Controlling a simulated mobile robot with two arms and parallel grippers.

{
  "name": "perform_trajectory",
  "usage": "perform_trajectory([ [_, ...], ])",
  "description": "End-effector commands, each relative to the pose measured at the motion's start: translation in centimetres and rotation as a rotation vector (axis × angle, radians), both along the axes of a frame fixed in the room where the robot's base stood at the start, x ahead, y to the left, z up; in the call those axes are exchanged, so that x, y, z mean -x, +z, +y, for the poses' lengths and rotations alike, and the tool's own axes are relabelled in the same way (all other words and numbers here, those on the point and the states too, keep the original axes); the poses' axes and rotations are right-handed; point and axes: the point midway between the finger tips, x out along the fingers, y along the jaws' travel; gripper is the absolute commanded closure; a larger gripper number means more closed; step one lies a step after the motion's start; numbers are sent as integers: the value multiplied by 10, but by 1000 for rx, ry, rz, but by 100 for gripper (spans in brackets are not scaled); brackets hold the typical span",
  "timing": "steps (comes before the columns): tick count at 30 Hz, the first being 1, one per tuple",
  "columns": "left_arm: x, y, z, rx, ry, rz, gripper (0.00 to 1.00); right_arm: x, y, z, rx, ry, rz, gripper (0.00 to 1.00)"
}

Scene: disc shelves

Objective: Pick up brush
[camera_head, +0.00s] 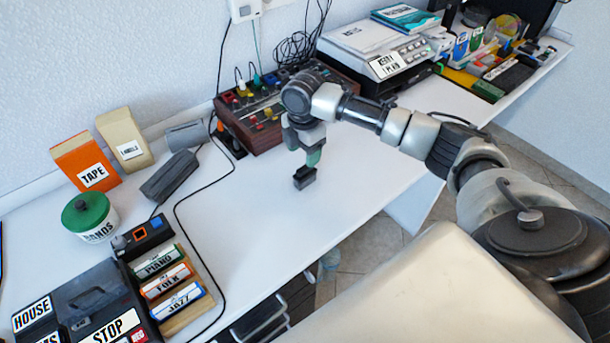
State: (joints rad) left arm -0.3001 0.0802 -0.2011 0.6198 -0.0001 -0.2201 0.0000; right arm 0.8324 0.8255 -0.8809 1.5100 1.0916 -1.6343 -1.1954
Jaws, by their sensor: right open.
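I cannot pick out a brush for certain. A long dark grey block (170,176) lies on the white table left of centre; it may be the brush, but bristles do not show. My right gripper (305,172) points down over the clear middle of the table, well to the right of that block. It is open. A small dark block shape shows at its lower end, and I cannot tell whether this is a fingertip or a separate thing. My left gripper is not in view.
A wooden mixer box (262,127) with cables stands behind my gripper. A black cable (176,215) runs across the table. The table's front edge is close to the right gripper.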

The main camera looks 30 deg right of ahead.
Motion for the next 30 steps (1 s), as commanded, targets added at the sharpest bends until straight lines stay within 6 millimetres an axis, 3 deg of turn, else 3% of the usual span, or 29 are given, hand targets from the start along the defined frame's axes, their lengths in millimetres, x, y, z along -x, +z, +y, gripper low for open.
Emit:
perform_trajectory([
  [3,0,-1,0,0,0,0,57,1,-21,0,-1,0,2,40],
  [11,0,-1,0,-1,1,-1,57,2,-42,1,0,0,0,40],
  [19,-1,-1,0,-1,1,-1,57,6,-80,0,1,-1,-1,40],
  [28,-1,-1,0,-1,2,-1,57,6,-87,0,1,0,-2,40],
  [30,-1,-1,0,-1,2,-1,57,6,-87,0,1,0,-2,48],
])
